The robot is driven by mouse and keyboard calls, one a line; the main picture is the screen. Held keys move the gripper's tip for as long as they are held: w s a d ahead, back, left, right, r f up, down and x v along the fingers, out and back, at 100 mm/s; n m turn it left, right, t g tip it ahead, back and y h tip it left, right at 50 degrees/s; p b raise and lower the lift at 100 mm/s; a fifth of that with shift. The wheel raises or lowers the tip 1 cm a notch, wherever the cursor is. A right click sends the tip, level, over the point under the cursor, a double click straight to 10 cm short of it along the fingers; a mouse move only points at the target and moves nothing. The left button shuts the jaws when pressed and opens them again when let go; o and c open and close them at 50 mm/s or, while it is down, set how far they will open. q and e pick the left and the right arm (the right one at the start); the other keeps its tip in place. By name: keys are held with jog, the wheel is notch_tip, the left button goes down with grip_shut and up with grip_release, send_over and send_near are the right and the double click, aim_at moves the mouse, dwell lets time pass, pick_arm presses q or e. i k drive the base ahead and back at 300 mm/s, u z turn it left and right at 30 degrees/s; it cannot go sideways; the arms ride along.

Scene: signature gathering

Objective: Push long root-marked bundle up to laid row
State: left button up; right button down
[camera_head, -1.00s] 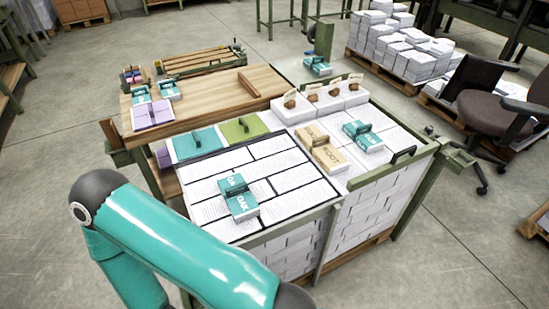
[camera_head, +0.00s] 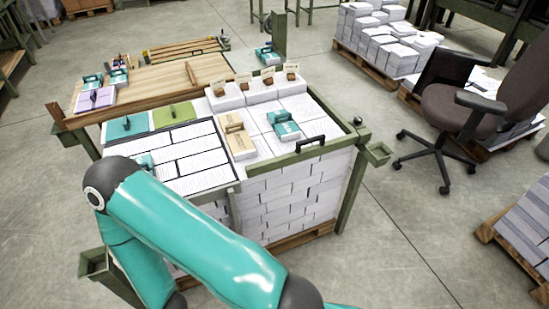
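The long tan bundle marked ROOT (camera_head: 238,137) lies flat on the left part of the right-hand white stack, with a dark grip on top. Pale bundles (camera_head: 262,123) lie in rows to its right. Behind it stands a row of white bundles (camera_head: 262,92) topped with brown pieces and small tags. A teal bundle (camera_head: 284,125) with a dark handle lies to the right of the tan one. I cannot tell whether the tan bundle touches its neighbours. A teal arm of mine crosses the lower left; neither gripper shows.
White bundles in a black-lined layout (camera_head: 190,155) lie to the left; my arm hides its front and most of a teal block there. Teal (camera_head: 127,127) and green (camera_head: 174,114) pads lie behind. A chair (camera_head: 455,115) stands right, with clear floor between.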

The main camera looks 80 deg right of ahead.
aim_at(241, 148)
jog(key=z, duration=0.3)
jog(key=k, duration=0.2)
jog(key=u, duration=0.65)
jog(key=i, duration=0.1)
jog(key=z, duration=2.2)
jog(key=i, duration=0.6)
jog(key=u, duration=0.45)
jog(key=k, duration=0.8)
jog(key=z, duration=0.25)
jog(key=i, duration=0.8)
jog(key=u, duration=0.1)
